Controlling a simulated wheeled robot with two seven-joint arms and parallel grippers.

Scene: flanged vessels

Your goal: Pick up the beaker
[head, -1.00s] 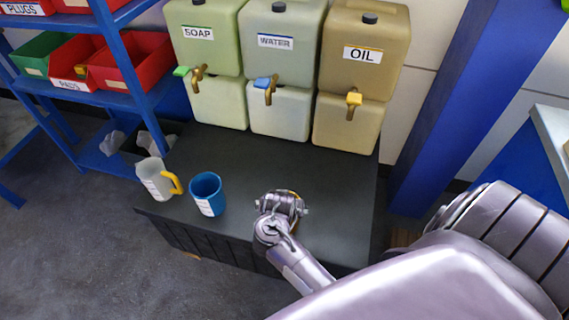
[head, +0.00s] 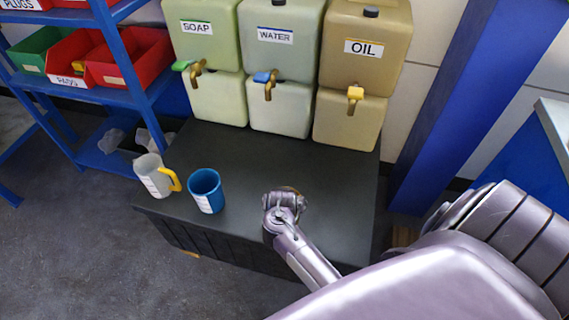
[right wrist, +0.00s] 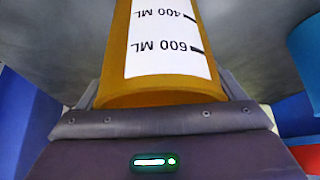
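The amber beaker (right wrist: 115,50), with a white scale label marked 400 ML and 600 ML, fills the middle of the right wrist view. My right gripper (right wrist: 162,92) has one finger on each side of it, and both look in contact with its wall. In the head view my right gripper (head: 285,201) is over the front right part of the dark table (head: 330,175). There the gripper hides most of the beaker. The left gripper is not in view.
A blue mug (head: 205,188) and a clear jug (head: 150,174) with a yellow handle stand at the table's left edge. Soap (head: 205,50), water (head: 281,60) and oil (head: 364,65) tanks with taps stand behind. A blue shelf (head: 130,72) with bins is at left.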

